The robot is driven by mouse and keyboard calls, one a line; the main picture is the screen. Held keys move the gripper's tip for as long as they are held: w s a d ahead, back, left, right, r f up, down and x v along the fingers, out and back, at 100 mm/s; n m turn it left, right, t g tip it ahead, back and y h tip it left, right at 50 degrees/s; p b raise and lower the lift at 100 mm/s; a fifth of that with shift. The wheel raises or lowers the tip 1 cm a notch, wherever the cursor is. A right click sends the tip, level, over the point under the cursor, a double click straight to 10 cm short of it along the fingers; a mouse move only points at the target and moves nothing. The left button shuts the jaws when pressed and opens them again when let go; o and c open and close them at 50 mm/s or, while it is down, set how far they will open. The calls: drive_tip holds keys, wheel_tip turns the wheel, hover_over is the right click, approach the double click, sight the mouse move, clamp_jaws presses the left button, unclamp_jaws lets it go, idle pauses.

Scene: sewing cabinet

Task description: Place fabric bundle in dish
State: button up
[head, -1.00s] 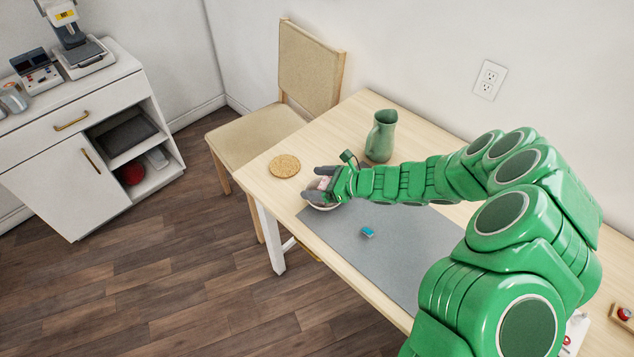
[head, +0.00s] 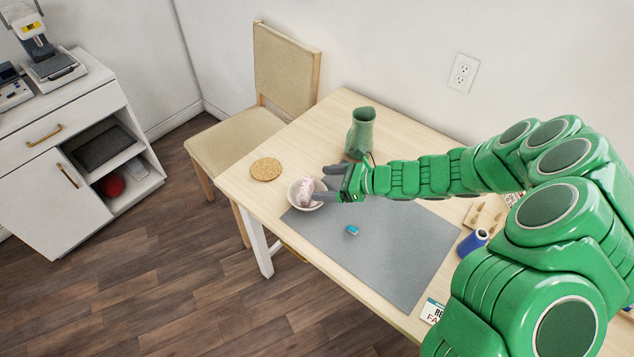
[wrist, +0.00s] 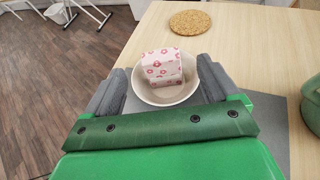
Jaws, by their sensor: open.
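The fabric bundle (head: 306,192), white with a pink-red pattern, lies in the pale round dish (head: 293,188) at the far left corner of the grey mat. In the wrist view the bundle (wrist: 162,67) sits tilted inside the dish (wrist: 146,97), leaning toward its far side. My gripper (head: 322,183) is open, its two grey fingers just right of the bundle in the head view. In the wrist view the fingers (wrist: 160,88) are spread to either side of the dish, apart from the bundle. The bundle's underside is hidden.
A cork coaster (head: 266,169) lies beyond the dish. A green pitcher (head: 361,133) stands close behind my wrist. A small blue item (head: 352,230) lies on the grey mat (head: 385,260). A blue spool (head: 472,243) and a wooden board (head: 487,214) are at the right.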

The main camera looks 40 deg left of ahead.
drive_tip(key=shift+v, duration=1.6)
